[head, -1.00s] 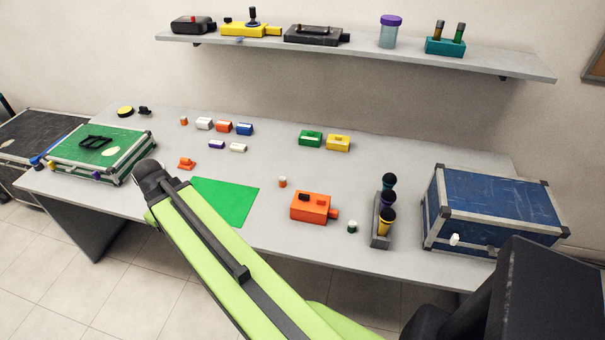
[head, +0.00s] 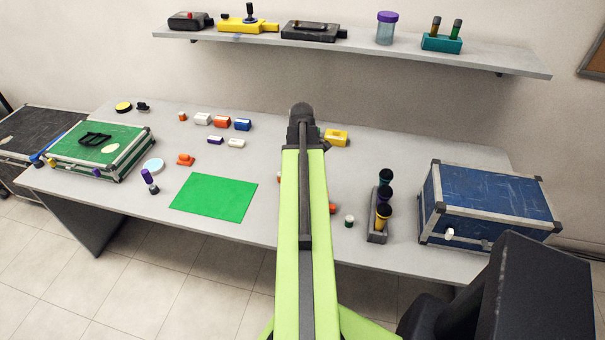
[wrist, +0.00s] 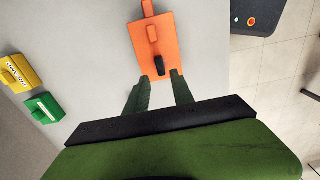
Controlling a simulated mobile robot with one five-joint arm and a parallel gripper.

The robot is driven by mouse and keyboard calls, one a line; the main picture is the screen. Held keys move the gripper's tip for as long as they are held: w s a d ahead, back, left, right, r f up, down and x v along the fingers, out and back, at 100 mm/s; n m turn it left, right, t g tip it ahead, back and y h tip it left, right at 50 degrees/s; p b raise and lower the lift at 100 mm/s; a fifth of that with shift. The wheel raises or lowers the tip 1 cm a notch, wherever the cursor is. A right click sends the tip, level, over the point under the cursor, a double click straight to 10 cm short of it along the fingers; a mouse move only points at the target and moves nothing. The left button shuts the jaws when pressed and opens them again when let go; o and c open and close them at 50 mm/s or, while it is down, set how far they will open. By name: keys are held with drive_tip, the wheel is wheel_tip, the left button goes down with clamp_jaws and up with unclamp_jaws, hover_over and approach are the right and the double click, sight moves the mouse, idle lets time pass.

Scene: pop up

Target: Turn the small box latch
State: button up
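A blue box (head: 490,208) with grey metal edges stands at the right of the table, with a white latch-like piece (head: 449,233) low on its front. An orange block (wrist: 148,38) with a black raised piece (wrist: 160,66) shows in the wrist view. In the head view my arm hides most of this block. I cannot tell which of these bears the task's latch. My gripper (wrist: 159,77) is open and empty, its two green fingers apart, pointing towards the block's near end. In the head view its fingers are hidden behind my arm.
A green case (head: 98,153) lies at the left. A green mat (head: 215,198) lies left of my arm. A dark rack (head: 377,232) of upright cylinders stands between my arm and the blue box. Several small blocks line the back, below a wall shelf (head: 350,48).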

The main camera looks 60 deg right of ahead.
wheel_tip(320, 180, down, 7)
drive_tip(key=b, duration=0.6)
drive_tip(key=shift+f, duration=0.15)
drive_tip(key=shift+c, duration=0.9)
clamp_jaws()
drive_tip(key=n, duration=0.3)
drive_tip(key=shift+n, duration=0.3)
drive_tip(key=n, duration=0.4)
drive_tip(key=shift+n, duration=0.3)
drive_tip(key=n, duration=0.9)
drive_tip(key=shift+n, duration=0.4)
drive_tip(key=shift+o, duration=2.1)
unclamp_jaws()
drive_tip(key=shift+r, duration=0.25)
